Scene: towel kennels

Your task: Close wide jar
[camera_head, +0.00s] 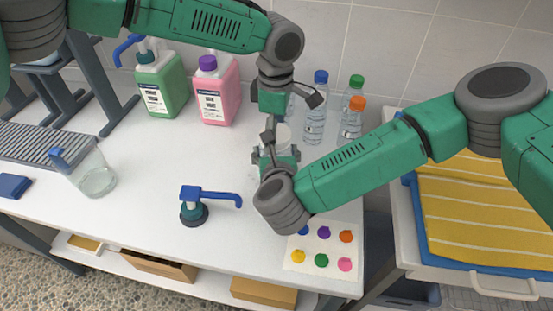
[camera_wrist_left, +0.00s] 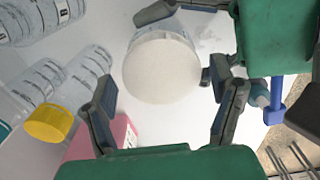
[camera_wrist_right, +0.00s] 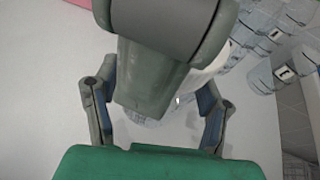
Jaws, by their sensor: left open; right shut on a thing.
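The wide jar (camera_head: 284,134) stands at the middle of the table, mostly hidden between my arms in the head view. In the left wrist view its round off-white top (camera_wrist_left: 162,68) faces the camera; I cannot tell whether this lid is fully seated. The white top also shows partly behind an arm link in the right wrist view (camera_wrist_right: 213,66). My right gripper (camera_head: 277,152) is shut on the jar from the near side. My left gripper (camera_head: 272,124) is above the jar, its open fingers (camera_wrist_left: 165,95) spread wider than the top.
Green (camera_head: 162,85) and pink (camera_head: 216,90) bottles stand behind left. Water bottles (camera_head: 315,108) stand behind right. A clear pitcher (camera_head: 95,178) and a blue-handled pump (camera_head: 195,207) are left and in front. A colour-dot card (camera_head: 322,262) lies at the front right edge.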

